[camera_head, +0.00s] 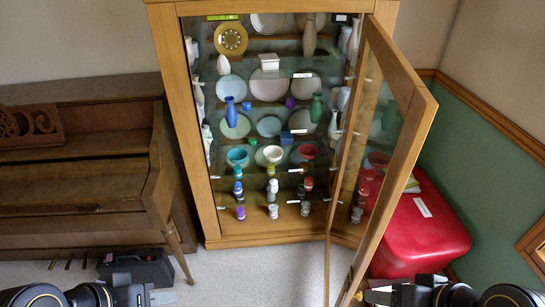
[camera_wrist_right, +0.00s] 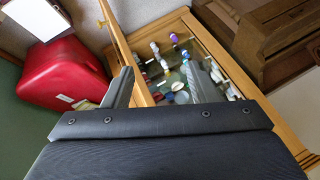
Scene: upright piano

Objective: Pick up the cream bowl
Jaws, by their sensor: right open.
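The cream bowl (camera_head: 273,154) sits on a lower shelf of the open wooden cabinet (camera_head: 213,213), between a teal bowl (camera_head: 237,156) and a red bowl (camera_head: 307,151). My right gripper (camera_wrist_right: 160,82) is open and empty in the right wrist view, its two fingers spread with the cabinet below. In the head view the right gripper (camera_head: 378,291) is at the bottom right, well apart from the bowl. My left gripper (camera_head: 158,297) is at the bottom left edge, mostly cut off, so its jaws are unclear. I cannot single out the cream bowl in the wrist view.
The glass cabinet door (camera_head: 386,150) stands open toward me on the right. Vases, plates and small bottles crowd the shelves. A red case (camera_head: 425,235) is right of the door. A piano (camera_head: 80,180) and black case (camera_head: 138,268) are left. Carpet before the cabinet is clear.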

